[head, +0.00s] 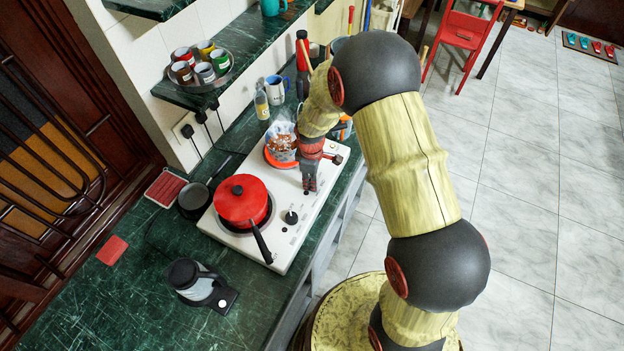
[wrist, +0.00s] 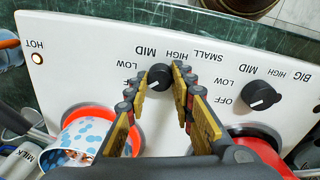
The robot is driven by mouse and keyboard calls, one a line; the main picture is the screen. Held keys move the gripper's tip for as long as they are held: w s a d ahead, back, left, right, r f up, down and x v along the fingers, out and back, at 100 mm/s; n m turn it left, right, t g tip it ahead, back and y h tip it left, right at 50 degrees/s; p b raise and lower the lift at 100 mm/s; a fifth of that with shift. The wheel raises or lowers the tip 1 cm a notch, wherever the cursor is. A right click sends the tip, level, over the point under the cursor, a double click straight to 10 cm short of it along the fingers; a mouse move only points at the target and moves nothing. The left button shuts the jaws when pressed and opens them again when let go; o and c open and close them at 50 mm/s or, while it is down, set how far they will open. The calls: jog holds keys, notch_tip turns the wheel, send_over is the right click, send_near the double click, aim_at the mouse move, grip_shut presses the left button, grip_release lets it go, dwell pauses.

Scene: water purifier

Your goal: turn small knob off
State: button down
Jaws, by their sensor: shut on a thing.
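The small knob (wrist: 159,76) is a black dial on the white stove panel, with SMALL, HIGH, MID and LOW printed around it in the wrist view. The OFF lettering beside it is mostly hidden by a finger. My gripper (wrist: 157,80) has its two fingers on either side of the small knob and is shut on it. In the head view my gripper (head: 309,186) reaches down onto the front of the stove (head: 265,255) and hides the small knob. I cannot tell exactly where the small knob's mark points.
The big knob (wrist: 261,95) sits to the right in the wrist view. A red lidded pan (head: 242,200) is on one burner, its handle extending past the big knob (head: 291,217). A patterned pot (wrist: 85,135) is on the other burner. An indicator (wrist: 37,58) labelled HOT glows.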

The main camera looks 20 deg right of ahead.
jog(key=c, duration=1.5)
grip_release()
jog(key=shift+r, duration=0.1)
notch_tip(320, 180, up, 12)
jog(key=shift+s+a, duration=0.2)
jog(key=shift+s, duration=0.05)
